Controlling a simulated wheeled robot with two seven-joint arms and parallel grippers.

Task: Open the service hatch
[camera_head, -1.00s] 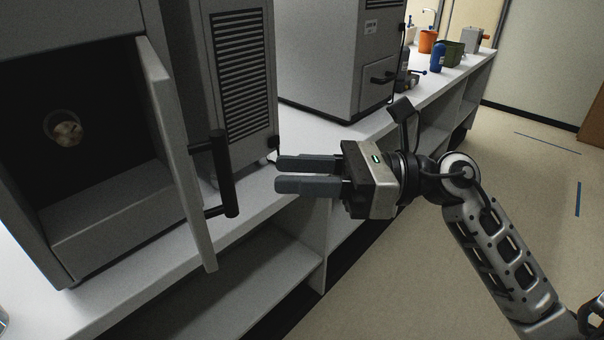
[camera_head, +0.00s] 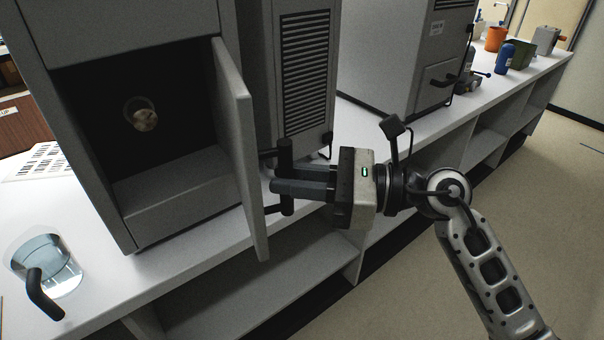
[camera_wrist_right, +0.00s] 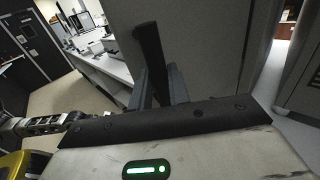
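The service hatch (camera_head: 240,130) is a grey door on the front of a grey machine (camera_head: 130,30). It stands swung well out, and the dark compartment (camera_head: 95,120) behind it shows. Its black bar handle (camera_head: 286,152) is on the door's outer face, to the right. My right gripper (camera_head: 290,184) is at this handle, one finger in front of it and one behind, and looks closed on it. In the right wrist view the handle (camera_wrist_right: 150,50) runs between the two fingers (camera_wrist_right: 158,88). My left gripper is not in view.
A round metallic piece (camera_head: 145,119) sits inside the compartment. A clear jug (camera_head: 45,262) with a black handle stands on the white counter (camera_head: 95,300) at left. A vented unit (camera_head: 303,80) stands close behind the hatch. Floor at right is clear.

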